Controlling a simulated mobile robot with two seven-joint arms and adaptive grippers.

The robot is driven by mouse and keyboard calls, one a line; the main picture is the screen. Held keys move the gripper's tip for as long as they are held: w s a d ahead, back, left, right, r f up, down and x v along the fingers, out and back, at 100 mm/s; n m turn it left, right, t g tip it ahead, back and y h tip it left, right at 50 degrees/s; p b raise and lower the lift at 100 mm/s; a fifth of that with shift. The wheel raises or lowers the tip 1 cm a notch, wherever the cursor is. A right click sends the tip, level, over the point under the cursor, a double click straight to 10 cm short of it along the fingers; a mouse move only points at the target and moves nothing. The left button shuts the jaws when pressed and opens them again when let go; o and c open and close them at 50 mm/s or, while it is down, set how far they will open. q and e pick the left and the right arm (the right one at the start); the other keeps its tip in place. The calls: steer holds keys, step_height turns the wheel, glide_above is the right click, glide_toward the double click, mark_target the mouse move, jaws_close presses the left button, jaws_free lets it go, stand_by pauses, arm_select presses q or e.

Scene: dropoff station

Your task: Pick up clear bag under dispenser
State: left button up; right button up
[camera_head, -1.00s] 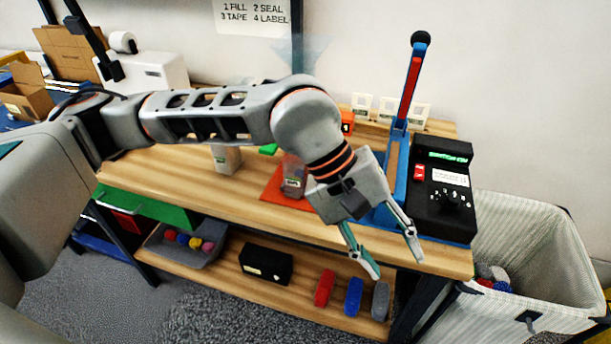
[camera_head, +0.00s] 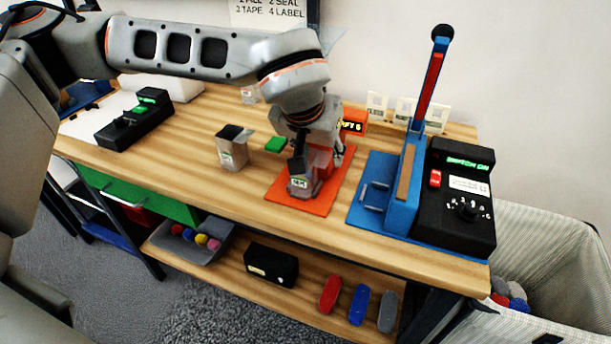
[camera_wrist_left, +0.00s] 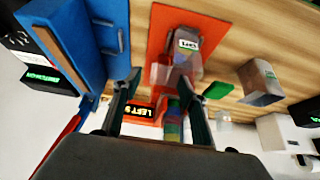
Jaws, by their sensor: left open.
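A clear bag (camera_head: 303,186) with a small white label stands on an orange mat (camera_head: 340,190) on the bench. In the left wrist view the bag (camera_wrist_left: 178,68) is just beyond my fingertips. My left gripper (camera_head: 318,162) is open above and partly in front of the bag. In the wrist view its fingers (camera_wrist_left: 160,95) are spread, with the bag slightly right of centre between and beyond them. Whether they touch it I cannot tell. The dispenser (camera_head: 331,40) is mostly hidden behind my arm. My right gripper is not in view.
A blue sealer (camera_head: 400,190) with an upright lever and black control box (camera_head: 452,200) stands right of the mat. An open grey box (camera_head: 233,150) and green block (camera_head: 275,145) are left. A white bin (camera_head: 550,240) is far right.

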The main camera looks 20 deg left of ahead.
mark_target(322, 159)
arm_select(q)
steer(key=x, duration=0.4)
jaws_close()
steer(key=shift+r, duration=0.1)
